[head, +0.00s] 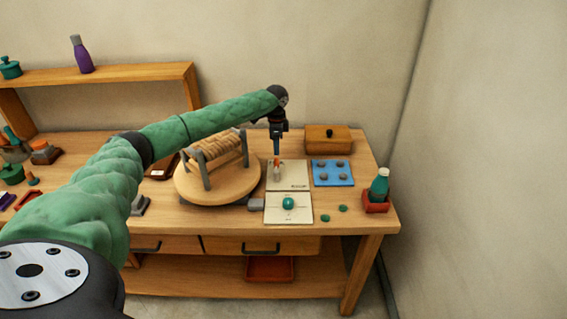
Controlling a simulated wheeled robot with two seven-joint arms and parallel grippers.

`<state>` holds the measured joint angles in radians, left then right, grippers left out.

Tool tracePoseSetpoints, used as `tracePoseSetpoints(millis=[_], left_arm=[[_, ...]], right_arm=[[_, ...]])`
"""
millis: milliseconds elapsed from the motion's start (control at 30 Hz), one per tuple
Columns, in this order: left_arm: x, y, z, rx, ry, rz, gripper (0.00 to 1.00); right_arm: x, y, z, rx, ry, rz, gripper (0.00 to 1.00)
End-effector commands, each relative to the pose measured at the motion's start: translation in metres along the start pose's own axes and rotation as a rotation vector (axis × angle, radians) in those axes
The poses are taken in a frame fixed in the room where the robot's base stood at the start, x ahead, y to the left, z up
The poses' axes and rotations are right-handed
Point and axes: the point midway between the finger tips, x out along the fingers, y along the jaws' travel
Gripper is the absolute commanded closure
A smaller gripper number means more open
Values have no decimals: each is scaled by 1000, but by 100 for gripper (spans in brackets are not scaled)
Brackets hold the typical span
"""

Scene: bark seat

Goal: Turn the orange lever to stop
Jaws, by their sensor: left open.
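The orange lever (276,161) stands on a cream plate (294,178) at the right part of the workbench. The plate carries small dark lettering near its right edge that is too small to read surely. My left gripper (277,152) points down right over the lever, its fingertips at the lever's top. The jaws are open, and I cannot tell whether they touch the lever. The lever's upper end is partly hidden by the gripper. My right gripper is not in view.
A round wooden turntable (225,190) with a slatted rack stands close left of the plate. A second plate with a green knob (288,203) lies in front. A blue pad (332,173), a wooden box (328,139) and a green bottle (379,184) stand to the right.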

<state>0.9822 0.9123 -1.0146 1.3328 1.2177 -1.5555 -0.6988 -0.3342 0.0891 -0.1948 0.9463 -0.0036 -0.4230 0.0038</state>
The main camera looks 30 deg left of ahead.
Motion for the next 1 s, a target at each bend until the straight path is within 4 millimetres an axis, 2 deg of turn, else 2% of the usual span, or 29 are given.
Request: tracePoseSetpoints(millis=[33, 133, 267, 700, 1000], left_arm=[[8, -1, 2, -2, 0, -1, 45], [10, -2, 2, -3, 0, -1, 45], [14, -2, 2, -3, -1, 1, 45], [69, -2, 2, -3, 0, 1, 45], [87, -2, 2, -2, 0, 1, 45]], right_arm=[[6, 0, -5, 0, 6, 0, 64], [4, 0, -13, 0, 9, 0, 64], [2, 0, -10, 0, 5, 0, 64], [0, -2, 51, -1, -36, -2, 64], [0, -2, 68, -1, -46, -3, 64]])
